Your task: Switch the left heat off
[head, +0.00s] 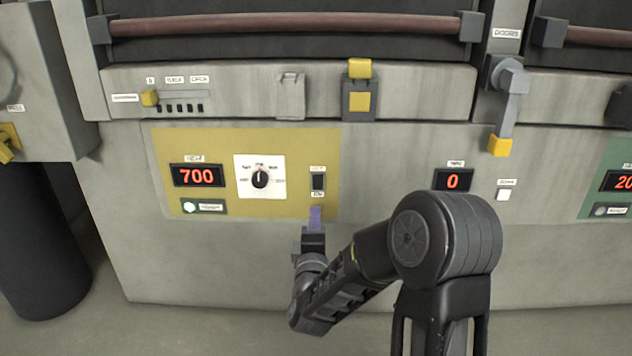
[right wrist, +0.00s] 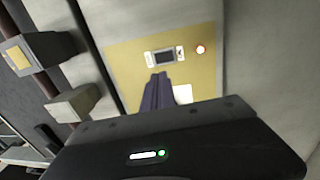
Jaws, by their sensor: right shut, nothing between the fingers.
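The yellow heat panel (head: 235,138) is at left in the head view. It carries a red display (head: 198,175) reading 700, a black dial (head: 260,180) on a white plate, and a dark rocker switch (head: 318,181) with labels above and below. My right gripper (head: 315,211) is shut and empty, its purple fingers just below the switch. In the right wrist view the fingers (right wrist: 160,80) point at the switch (right wrist: 163,57); I cannot tell whether they touch. My left gripper is out of view.
A green-lit indicator (head: 190,207) is low on the panel. Above are a slider with a yellow knob (head: 150,98) and a yellow-topped latch (head: 359,87). A yellow-ended lever (head: 500,146) and a display (head: 453,180) reading 0 are to the right. A reddish bar (head: 285,25) crosses the top.

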